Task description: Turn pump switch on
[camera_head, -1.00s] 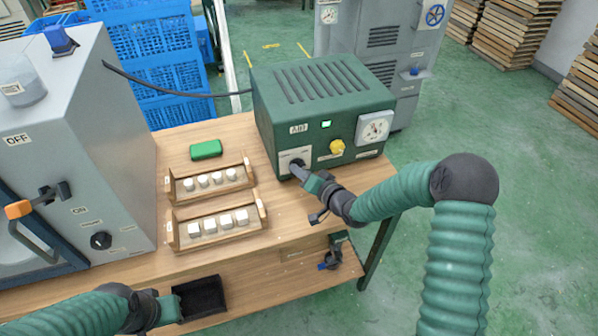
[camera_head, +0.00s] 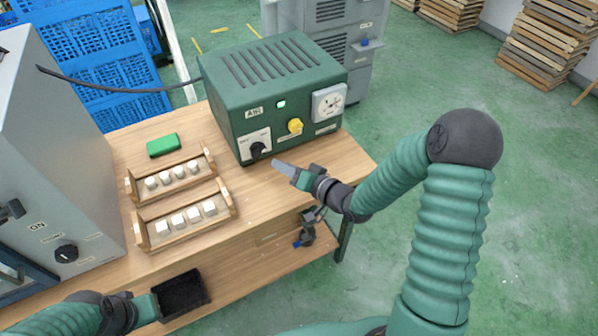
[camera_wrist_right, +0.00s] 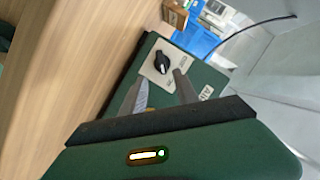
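A green box (camera_head: 225,118) with a vented top stands at the back right of the wooden table. A black rotary switch (camera_head: 258,150) on a white plate is at the lower left of its front. The switch also shows in the right wrist view (camera_wrist_right: 161,62), beyond my fingertips. My right gripper (camera_head: 284,167) is in front of the box, apart from the switch. Its two fingers are spread and empty in the wrist view (camera_wrist_right: 160,80). My left gripper (camera_head: 148,307) is at the lower left beside a black tray (camera_head: 182,296); its fingers are not clear.
Two wooden racks (camera_head: 146,229) with white pieces and a green block (camera_head: 163,145) are left of the box. A grey cabinet (camera_head: 50,130) stands at the far left.

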